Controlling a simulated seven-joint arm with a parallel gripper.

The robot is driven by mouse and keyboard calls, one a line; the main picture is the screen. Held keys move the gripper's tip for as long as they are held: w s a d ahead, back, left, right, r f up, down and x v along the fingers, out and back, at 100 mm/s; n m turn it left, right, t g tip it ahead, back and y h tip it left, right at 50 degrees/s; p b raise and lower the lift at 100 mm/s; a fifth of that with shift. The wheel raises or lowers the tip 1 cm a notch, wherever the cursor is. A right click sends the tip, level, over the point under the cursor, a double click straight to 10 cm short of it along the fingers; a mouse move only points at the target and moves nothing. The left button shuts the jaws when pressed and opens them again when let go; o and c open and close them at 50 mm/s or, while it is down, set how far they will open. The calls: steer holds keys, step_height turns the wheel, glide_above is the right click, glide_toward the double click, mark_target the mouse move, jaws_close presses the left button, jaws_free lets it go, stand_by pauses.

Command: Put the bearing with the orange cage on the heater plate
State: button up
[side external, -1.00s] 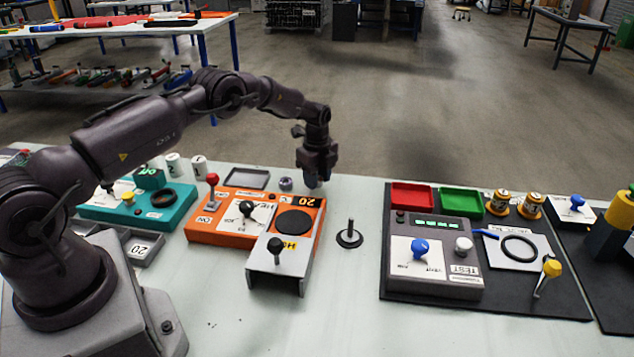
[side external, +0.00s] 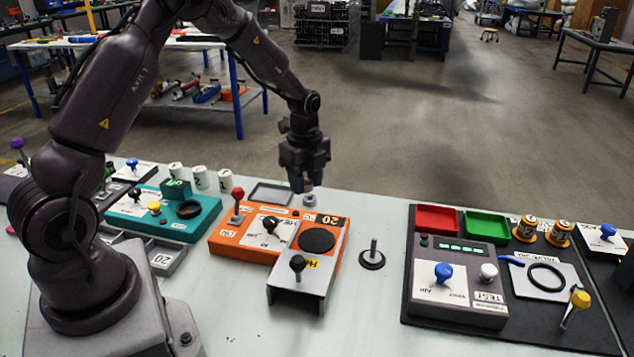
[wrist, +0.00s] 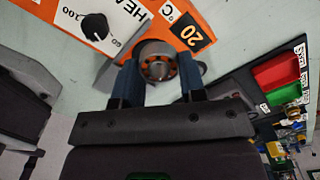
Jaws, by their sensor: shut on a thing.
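My gripper (side external: 307,184) is shut on the bearing with the orange cage (wrist: 157,66). In the wrist view the bearing sits between the two dark blue fingertips, its face with orange segments toward the camera. In the side view the held bearing is mostly hidden by the fingers. A small grey-purple ring (side external: 310,200) shows on the table just below the fingertips; I cannot tell whether it is separate from the held bearing. The heater plate (side external: 317,240) is a bare black disc on the orange heater unit (side external: 255,240), nearer the camera than my gripper.
The heater has a red-knobbed lever (side external: 238,199) and a black-knobbed lever (side external: 297,265). A grey tray (side external: 271,193) lies behind it. An upright post on a black base (side external: 372,259) stands to its right, then the test station (side external: 455,277). White cups (side external: 200,177) stand at left.

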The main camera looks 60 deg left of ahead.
steer(key=r, duration=0.1)
steer(key=d+r, duration=0.1)
steer(key=r, duration=0.1)
steer(key=shift+s, duration=0.15)
steer(key=s+d+r, duration=0.1)
steer(key=s+d, duration=0.3)
steer(key=s, duration=0.3)
steer(key=s+d+r, duration=0.1)
steer(key=s+d, duration=0.4)
steer(key=s, duration=0.3)
glide_above(318, 240)
steer(key=f, duration=0.9)
steer(key=shift+s, duration=0.3)
steer(key=shift+w+f, duration=0.2)
steer(key=shift+f, duration=0.1)
steer(key=shift+w+f, duration=0.1)
steer(key=shift+f, duration=1.55)
